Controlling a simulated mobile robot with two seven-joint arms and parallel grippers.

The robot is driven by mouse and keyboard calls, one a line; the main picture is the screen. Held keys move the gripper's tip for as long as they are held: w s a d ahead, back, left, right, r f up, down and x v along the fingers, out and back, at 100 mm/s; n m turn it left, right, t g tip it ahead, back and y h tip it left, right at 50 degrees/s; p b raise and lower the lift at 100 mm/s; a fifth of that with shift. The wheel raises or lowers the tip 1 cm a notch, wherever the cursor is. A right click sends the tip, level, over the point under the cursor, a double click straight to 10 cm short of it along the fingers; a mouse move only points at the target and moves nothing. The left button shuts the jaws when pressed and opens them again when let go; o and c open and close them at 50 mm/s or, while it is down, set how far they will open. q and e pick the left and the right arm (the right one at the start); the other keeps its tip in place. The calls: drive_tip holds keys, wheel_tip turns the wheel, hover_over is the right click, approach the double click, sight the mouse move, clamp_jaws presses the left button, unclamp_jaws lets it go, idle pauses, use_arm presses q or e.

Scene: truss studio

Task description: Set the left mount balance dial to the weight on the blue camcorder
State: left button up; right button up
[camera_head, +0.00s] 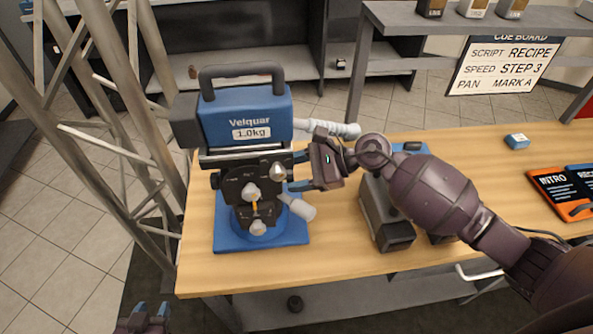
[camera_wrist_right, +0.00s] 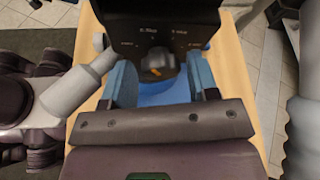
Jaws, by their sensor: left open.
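The blue camcorder (camera_head: 247,115) sits on top of a black mount (camera_head: 235,185) and carries a label reading "Velquar 1.0kg". Pale knobs (camera_head: 250,192) show on the mount's front, and another knob (camera_head: 278,172) is at its right side. My right gripper (camera_head: 296,172) is open beside that side knob. In the right wrist view its blue fingers stand apart on either side of a dark dial (camera_wrist_right: 158,64) with an orange pointer. Small markings around this dial are too blurred to read. My left gripper (camera_head: 151,310) is open and empty at the bottom left, away from the table.
The mount stands on a blue base (camera_head: 232,238) on the wooden table (camera_head: 345,262). A dark grey device (camera_head: 385,215) stands right of it, under my right arm. Pale handles (camera_head: 298,206) stick out from the mount. A metal truss (camera_head: 120,130) rises at left.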

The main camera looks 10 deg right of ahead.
drive_tip(key=shift+o, duration=0.6)
drive_tip(key=b+v, duration=0.1)
drive_tip(key=v, duration=0.9)
drive_tip(key=shift+d+r, duration=0.15)
drive_tip(key=shift+d, duration=0.25)
drive_tip(key=shift+s, duration=0.1)
drive_tip(key=shift+b, duration=0.3)
